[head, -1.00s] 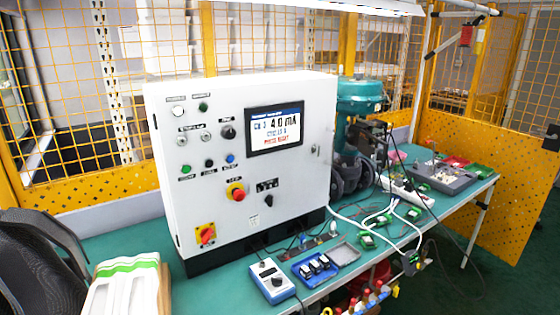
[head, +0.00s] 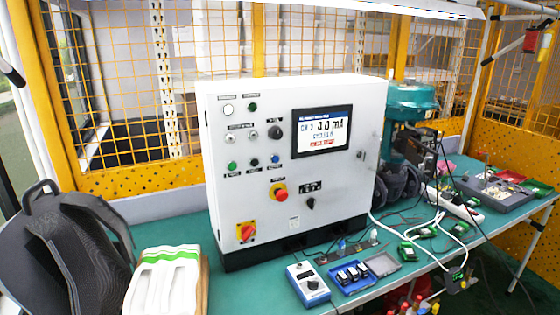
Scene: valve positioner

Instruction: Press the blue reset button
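The blue reset button (head: 275,159) is a small round button on the front of the white control cabinet (head: 340,195). It sits at the right end of a row with a green button (head: 232,166) and a black button (head: 254,163). Neither of my grippers is in view.
The cabinet stands on a green bench (head: 232,290). A blue handheld meter (head: 308,284) and a blue tray (head: 352,275) lie in front of it. A black backpack (head: 65,250) and white-green stack (head: 165,280) are at left. A teal valve actuator (head: 412,100) stands at right.

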